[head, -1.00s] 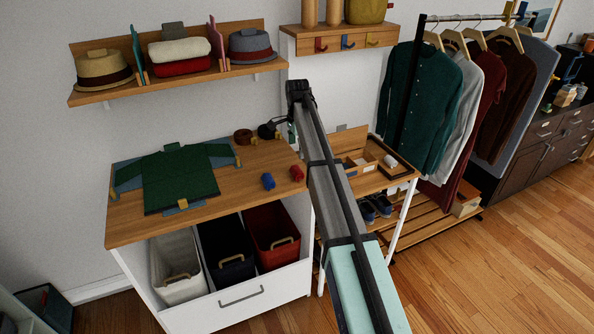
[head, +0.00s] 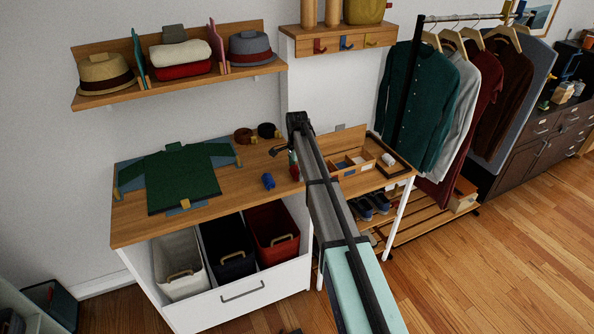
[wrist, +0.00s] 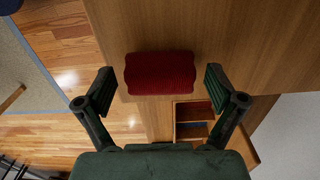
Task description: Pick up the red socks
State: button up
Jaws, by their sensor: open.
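The red socks (wrist: 160,73), a ribbed dark red bundle, lie on the wooden top of the cabinet near its edge. In the wrist view they sit between the two spread fingers of my gripper (wrist: 160,80), with a gap on each side. In the head view the red socks (head: 295,173) are small and partly covered by my gripper (head: 291,158), which is over or just behind them. My gripper is open and empty. How high it is above the top is hard to tell.
Blue socks (head: 268,181) lie just left of the red ones. A divided wooden box (head: 350,164) stands to the right. Bins (head: 275,240) are below.

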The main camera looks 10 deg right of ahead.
jog(key=shift+f, duration=0.15)
jog(key=c, duration=0.9)
